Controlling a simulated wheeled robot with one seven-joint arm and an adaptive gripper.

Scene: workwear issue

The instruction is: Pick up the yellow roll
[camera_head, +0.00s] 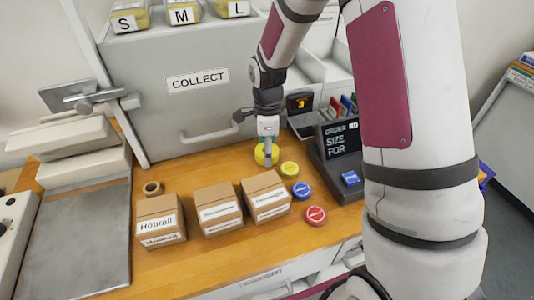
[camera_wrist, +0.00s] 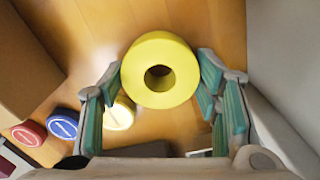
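The yellow roll (camera_wrist: 182,83) sits between my gripper's green-padded fingers in the wrist view, with its round end and hole facing the camera. My gripper (camera_wrist: 160,72) is closed in on it, with a fingertip against each side. In the head view, the roll (camera_head: 259,157) shows behind my gripper (camera_head: 267,153), near the grey cabinet, and is partly covered by a finger. I cannot tell whether the roll touches the wooden counter.
A yellow disc (camera_head: 289,169), a blue disc (camera_head: 302,190) and a red disc (camera_head: 316,215) lie close by on the counter (camera_head: 215,262). A cardboard box (camera_head: 266,198) stands in front, with two more to its left. A dark terminal (camera_head: 340,158) stands right, and the cabinet (camera_head: 190,110) behind.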

